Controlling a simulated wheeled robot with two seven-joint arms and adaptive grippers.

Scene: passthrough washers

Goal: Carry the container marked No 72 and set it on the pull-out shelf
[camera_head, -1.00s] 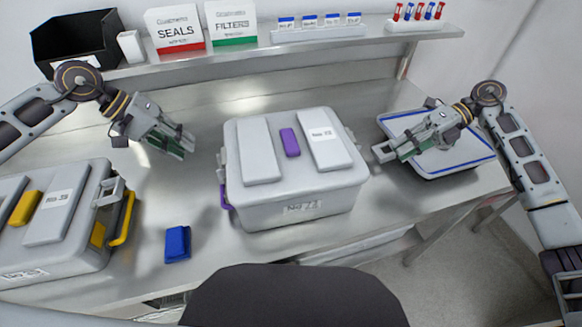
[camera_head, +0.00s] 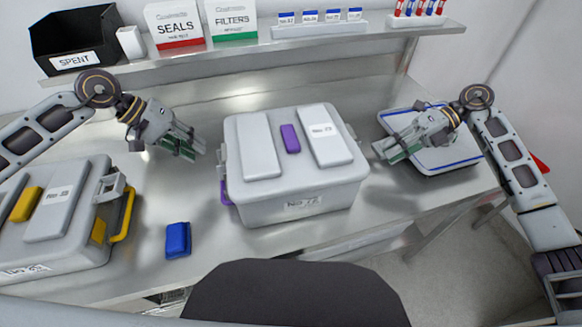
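The grey container marked No 72 (camera_head: 300,205) stands upright on the steel bench (camera_head: 330,85). It has a purple lid tab (camera_head: 290,139) and a purple part low on its left side. My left gripper (camera_head: 198,150) is open and empty, just left of the container and apart from it. My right gripper (camera_head: 385,155) is open and empty, close to the container's right side, partly over a blue-rimmed tray. A pale surface (camera_head: 362,238) shows under the bench's front edge; I cannot tell whether it is the pull-out shelf.
A second grey container (camera_head: 85,245) with yellow latches stands at the left. A blue block (camera_head: 177,240) lies between the containers. The blue-rimmed tray (camera_head: 462,158) is at the right. A raised shelf (camera_head: 250,52) behind holds a black SPENT bin (camera_head: 75,35), signs and vials.

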